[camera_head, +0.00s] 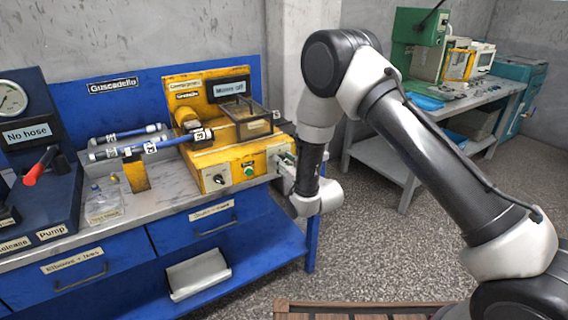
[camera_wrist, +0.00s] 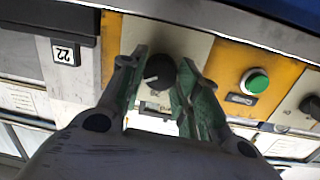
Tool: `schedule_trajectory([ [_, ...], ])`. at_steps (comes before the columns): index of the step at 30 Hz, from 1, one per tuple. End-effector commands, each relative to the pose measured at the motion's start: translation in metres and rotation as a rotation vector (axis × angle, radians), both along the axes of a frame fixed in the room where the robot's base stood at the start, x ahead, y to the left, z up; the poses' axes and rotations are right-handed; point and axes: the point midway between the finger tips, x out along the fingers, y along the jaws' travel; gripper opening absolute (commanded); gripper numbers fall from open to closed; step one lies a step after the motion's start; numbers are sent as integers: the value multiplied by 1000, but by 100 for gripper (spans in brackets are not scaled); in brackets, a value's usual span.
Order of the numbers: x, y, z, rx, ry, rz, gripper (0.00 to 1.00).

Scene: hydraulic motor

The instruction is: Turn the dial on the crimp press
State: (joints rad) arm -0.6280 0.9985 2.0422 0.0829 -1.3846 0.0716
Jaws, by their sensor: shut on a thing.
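The crimp press is the yellow machine (camera_head: 228,158) on the blue bench, with a "Motor off" display. Its front panel also shows in the wrist view, turned about. A round black dial (camera_wrist: 161,71) with a pale mark sits on a light part of this panel. My gripper (camera_wrist: 160,74) has its two greenish fingers on either side of the dial and is shut on it. In the head view my gripper (camera_head: 284,166) is at the right end of the panel, where my wrist hides the dial.
A green button (camera_wrist: 254,81) is beside the gripped dial, and a second black dial (camera_wrist: 309,105) is beyond it. A blue hose (camera_head: 150,146) lies across holders at the press. A pump unit (camera_head: 40,170) stands at the left. Floor is open at the right.

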Motion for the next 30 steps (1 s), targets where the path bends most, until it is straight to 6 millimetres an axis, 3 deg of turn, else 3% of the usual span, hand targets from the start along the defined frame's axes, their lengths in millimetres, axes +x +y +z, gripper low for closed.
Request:
schedule_trajectory([
  [1, 0, 0, 0, 0, 1, 1, 38],
  [4, 0, 0, 0, 0, 1, 1, 54],
  [16, -6, -3, 0, -2, 1, 0, 54],
  [30, -85, -52, 8, -2, 2, 0, 54],
])
